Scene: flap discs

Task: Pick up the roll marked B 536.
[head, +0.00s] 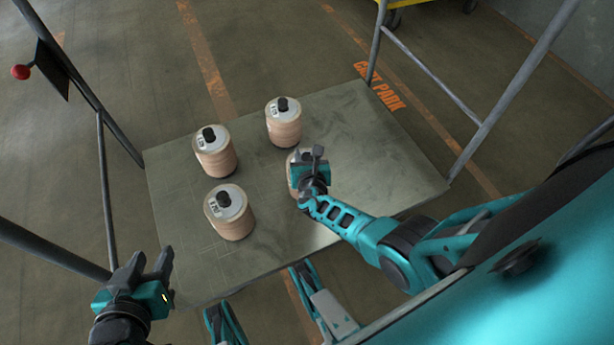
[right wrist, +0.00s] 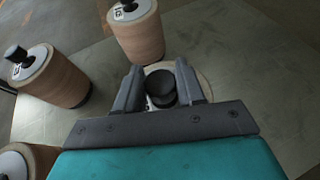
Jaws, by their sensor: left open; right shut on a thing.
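Several tan rolls with pale tops and black knobs stand on a grey cart deck (head: 375,160). My right gripper (head: 308,163) is over the rightmost roll (head: 292,182) and shut on its black knob (right wrist: 161,88). The arm hides most of that roll, and its label is covered. The other rolls stand upright: one at the back (head: 284,127), one at the left (head: 217,160) and one nearer me (head: 233,222). Their labels are too small to read, so I cannot tell which says B 536. My left gripper (head: 150,262) is open and empty at the deck's near left corner.
The right part of the deck is bare. Grey cart rails (head: 105,190) rise at the left, with another upright (head: 377,40) at the back right. In the right wrist view, neighbouring rolls stand at the upper middle (right wrist: 137,38), left (right wrist: 58,80) and lower left (right wrist: 40,158).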

